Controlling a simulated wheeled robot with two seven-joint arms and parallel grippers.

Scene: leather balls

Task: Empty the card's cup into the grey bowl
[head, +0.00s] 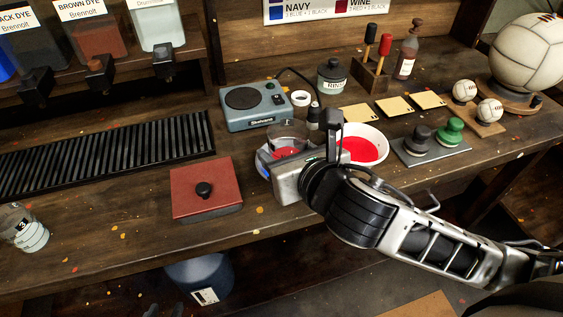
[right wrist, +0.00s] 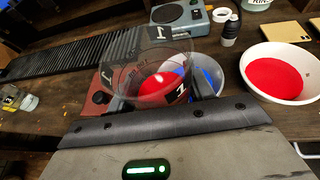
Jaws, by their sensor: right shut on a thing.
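My right gripper (head: 298,172), whose arm comes in from the right, is shut on a clear cup marked 1 (right wrist: 158,58). Red liquid shows in the lower part of the cup, which also shows in the head view (head: 287,132). A pale bowl-like shape with blue in it (right wrist: 210,72) is partly hidden behind the cup; I cannot tell for sure that it is the grey bowl. A whitish bowl of red liquid (head: 372,134) stands right of the gripper. A clear cup marked 3 (head: 25,230) is at the far left. My left gripper is not in view.
A teal device (head: 252,106) and a RINSE jar (head: 332,75) stand behind the gripper. A red board with a black knob (head: 190,205) lies left of it, a black slatted rack (head: 110,152) beyond. A colour chart (head: 325,10) hangs behind. The front left bench is fairly clear.

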